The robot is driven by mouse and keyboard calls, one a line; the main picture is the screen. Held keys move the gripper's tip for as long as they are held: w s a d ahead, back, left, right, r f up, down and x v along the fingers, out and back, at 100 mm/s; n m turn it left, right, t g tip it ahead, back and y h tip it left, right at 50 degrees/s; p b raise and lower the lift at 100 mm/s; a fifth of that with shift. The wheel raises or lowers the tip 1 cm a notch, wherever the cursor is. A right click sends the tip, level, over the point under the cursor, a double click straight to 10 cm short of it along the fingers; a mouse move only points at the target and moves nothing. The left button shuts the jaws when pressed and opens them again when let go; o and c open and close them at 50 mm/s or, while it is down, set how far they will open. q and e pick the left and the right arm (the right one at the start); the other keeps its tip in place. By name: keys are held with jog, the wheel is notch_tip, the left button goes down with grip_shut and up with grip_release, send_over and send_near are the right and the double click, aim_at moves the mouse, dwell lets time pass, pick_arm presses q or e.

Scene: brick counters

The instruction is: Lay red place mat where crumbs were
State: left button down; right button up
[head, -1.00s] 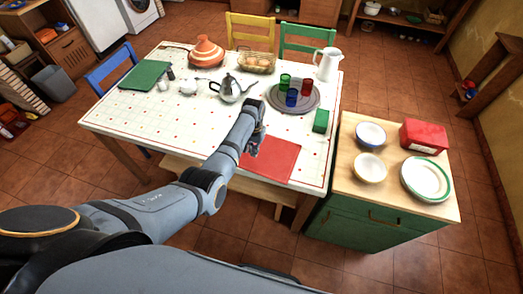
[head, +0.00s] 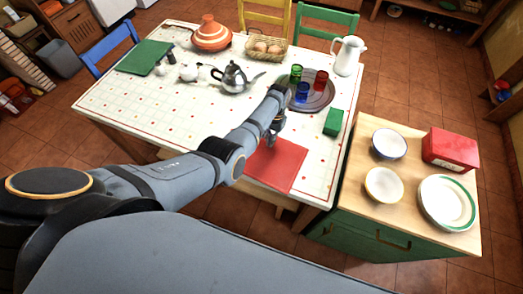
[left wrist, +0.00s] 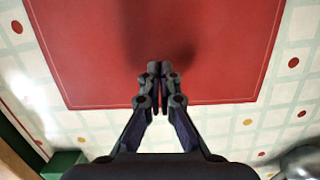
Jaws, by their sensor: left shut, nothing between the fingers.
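The red place mat (head: 279,166) lies flat on the patterned white tablecloth (head: 140,98) at the table's near edge, right of the middle. It fills much of the left wrist view (left wrist: 220,50). My left gripper (head: 272,137) is at the mat's far edge in the head view. In the left wrist view my left gripper (left wrist: 159,68) has its fingertips together over the mat, with nothing between them and a shadow on the mat ahead. I make out no crumbs; the cloth's printed dots make this hard to tell. My right gripper is not in view.
A round tray (head: 318,98) with coloured glasses stands beyond the gripper. A green box (head: 333,122) is right of it, and a silver teapot (head: 232,76) is left of it. A green cabinet (head: 365,225) with bowls and plates adjoins the table's right side.

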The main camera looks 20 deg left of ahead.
aim_at(260, 162)
pick_arm(q)
jog(key=s+p, duration=0.1)
jog(key=s, duration=0.1)
jog(key=s+p, duration=0.2)
jog(key=s, duration=0.1)
jog(key=s+a+r+p, duration=0.1)
jog(key=s, duration=0.1)
jog(key=shift+s+a, duration=0.1)
jog(key=shift+s, duration=0.25)
jog(key=shift+s+f, duration=0.15)
jog(key=shift+f, duration=1)
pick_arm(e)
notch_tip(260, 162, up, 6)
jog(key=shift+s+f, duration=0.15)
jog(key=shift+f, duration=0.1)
pick_arm(q)
jog(key=shift+f, duration=0.1)
